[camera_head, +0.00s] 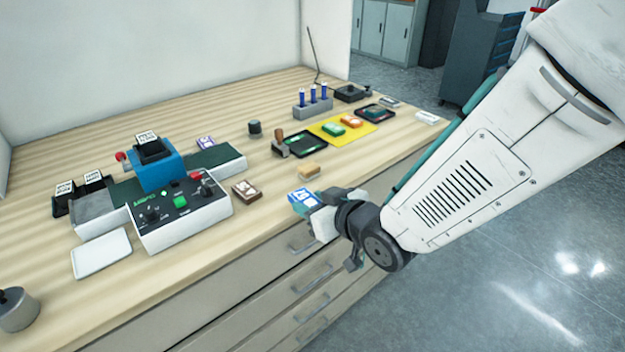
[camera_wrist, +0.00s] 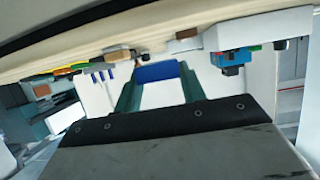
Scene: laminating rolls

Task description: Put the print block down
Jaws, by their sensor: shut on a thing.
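The print block (camera_head: 304,197) is blue with a white patterned face turned up. My gripper (camera_head: 314,210) is shut on it and holds it near the front edge of the wooden bench (camera_head: 262,215). In the wrist view the blue block (camera_wrist: 157,72) sits between the two teal fingers of my gripper (camera_wrist: 158,90). I cannot tell from these frames how far the block is above the bench top. Its underside is hidden.
A tan block (camera_head: 309,172) and a brown print block (camera_head: 246,190) lie close by on the bench. The laminating machine with a control box (camera_head: 180,215) stands left. A yellow mat (camera_head: 355,130) with green and orange blocks lies behind. Bare wood lies around the brown block.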

